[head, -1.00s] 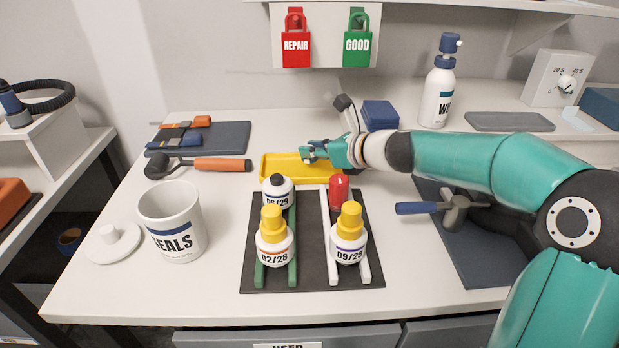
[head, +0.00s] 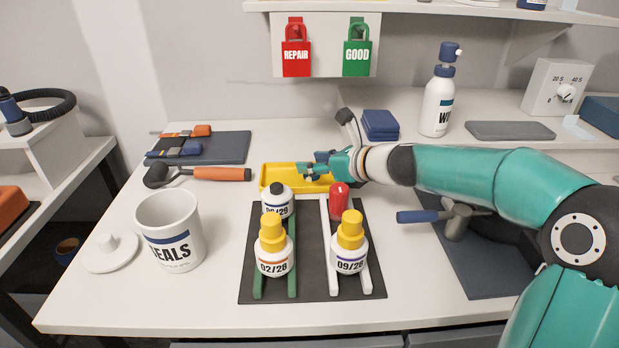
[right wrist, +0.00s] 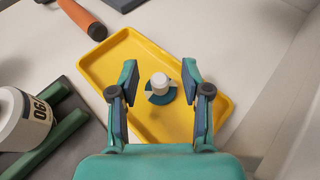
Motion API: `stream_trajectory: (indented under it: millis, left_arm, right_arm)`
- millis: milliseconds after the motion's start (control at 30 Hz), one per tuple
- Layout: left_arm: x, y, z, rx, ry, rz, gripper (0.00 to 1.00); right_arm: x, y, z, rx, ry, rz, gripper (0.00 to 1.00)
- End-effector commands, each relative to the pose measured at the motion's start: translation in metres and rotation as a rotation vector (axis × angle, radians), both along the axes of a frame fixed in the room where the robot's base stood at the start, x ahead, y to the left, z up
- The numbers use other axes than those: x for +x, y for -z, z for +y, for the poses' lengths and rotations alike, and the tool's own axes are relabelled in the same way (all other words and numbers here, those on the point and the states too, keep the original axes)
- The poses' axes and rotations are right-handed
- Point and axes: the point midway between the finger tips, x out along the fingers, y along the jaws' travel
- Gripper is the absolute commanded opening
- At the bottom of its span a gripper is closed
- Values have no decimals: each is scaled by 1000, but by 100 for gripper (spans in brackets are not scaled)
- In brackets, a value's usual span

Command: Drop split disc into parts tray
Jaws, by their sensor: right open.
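The yellow parts tray (head: 268,184) lies at the back middle of the bench, and it fills the middle of the right wrist view (right wrist: 105,61). My right gripper (head: 312,168) is over the tray. In the right wrist view its two fingers (right wrist: 160,82) are spread apart. The split disc (right wrist: 161,97), small and blue-teal with a white knob-like piece on it, shows between and below the fingers, inside the tray's outline. It looks clear of both fingers; whether it rests on the tray floor is hard to tell. My left gripper is not in view.
Dated bottles (head: 276,252) (head: 350,248) with yellow caps stand on a rack in front of the tray. A red-capped piece (head: 339,201) is close to the tray's front. A SEALS cup (head: 170,232) stands front left.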

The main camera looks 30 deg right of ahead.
Motion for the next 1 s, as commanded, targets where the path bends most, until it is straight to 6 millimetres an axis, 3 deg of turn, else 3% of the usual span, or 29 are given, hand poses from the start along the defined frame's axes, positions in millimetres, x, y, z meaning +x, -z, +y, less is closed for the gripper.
stream_trajectory:
  millis: [600, 1000]
  left_arm:
    - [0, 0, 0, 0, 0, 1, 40]
    - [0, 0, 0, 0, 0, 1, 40]
  right_arm:
    - [-93, -39, -23, -1, 3, 0, 48]
    - [-104, -43, -24, 0, -1, 1, 48]
